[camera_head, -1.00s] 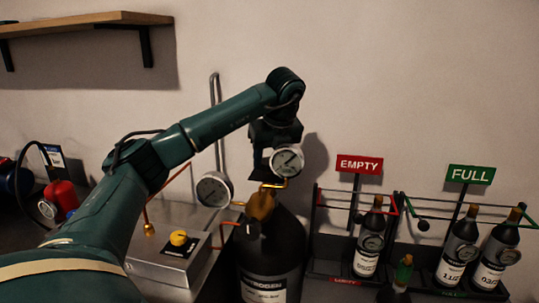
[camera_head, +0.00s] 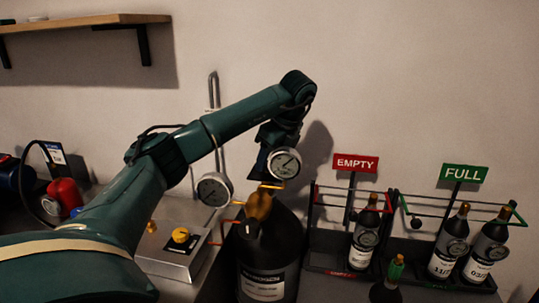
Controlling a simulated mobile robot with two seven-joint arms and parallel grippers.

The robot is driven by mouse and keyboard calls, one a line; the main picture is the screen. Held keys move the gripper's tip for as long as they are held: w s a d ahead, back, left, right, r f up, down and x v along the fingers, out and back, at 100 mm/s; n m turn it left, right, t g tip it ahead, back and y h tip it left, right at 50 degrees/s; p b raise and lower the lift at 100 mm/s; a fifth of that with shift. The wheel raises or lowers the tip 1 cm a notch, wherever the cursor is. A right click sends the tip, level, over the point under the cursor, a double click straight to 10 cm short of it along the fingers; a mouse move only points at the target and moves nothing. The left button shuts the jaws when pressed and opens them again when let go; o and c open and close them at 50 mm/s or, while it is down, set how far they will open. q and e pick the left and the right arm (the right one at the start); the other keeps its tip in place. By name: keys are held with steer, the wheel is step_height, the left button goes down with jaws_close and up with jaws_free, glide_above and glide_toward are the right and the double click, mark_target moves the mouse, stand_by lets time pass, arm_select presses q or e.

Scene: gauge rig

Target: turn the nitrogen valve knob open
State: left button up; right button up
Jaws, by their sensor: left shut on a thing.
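The black nitrogen cylinder (camera_head: 268,245) stands upright in the middle of the head view, with a white label (camera_head: 263,284) on its front. A brass valve body (camera_head: 257,206) is on its top, with one round gauge (camera_head: 285,163) at the upper right and another (camera_head: 214,189) to the left. My left gripper (camera_head: 262,168) is above the valve, pointing down, partly behind the upper gauge. It is shut on the valve knob, which it and the gauge mostly hide. My right gripper is out of view.
A metal box with a yellow knob (camera_head: 180,236) is left of the cylinder. Racks under the EMPTY sign (camera_head: 355,163) and FULL sign (camera_head: 463,173) hold bottles at the right. A red canister (camera_head: 64,195) is far left.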

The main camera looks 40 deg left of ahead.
arm_select(q)
steer(key=o, duration=1)
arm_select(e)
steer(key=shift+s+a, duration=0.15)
arm_select(q)
steer(key=shift+d+r, duration=0.1)
steer(key=shift+r, duration=0.25)
steer(key=p+v, duration=0.3)
steer(key=v, duration=0.9)
steer(key=shift+r+p, duration=0.25)
steer(key=shift+p, duration=0.15)
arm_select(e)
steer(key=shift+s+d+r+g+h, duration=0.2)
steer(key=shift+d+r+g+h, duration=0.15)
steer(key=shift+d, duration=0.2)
arm_select(q)
steer(key=shift+d, duration=0.1)
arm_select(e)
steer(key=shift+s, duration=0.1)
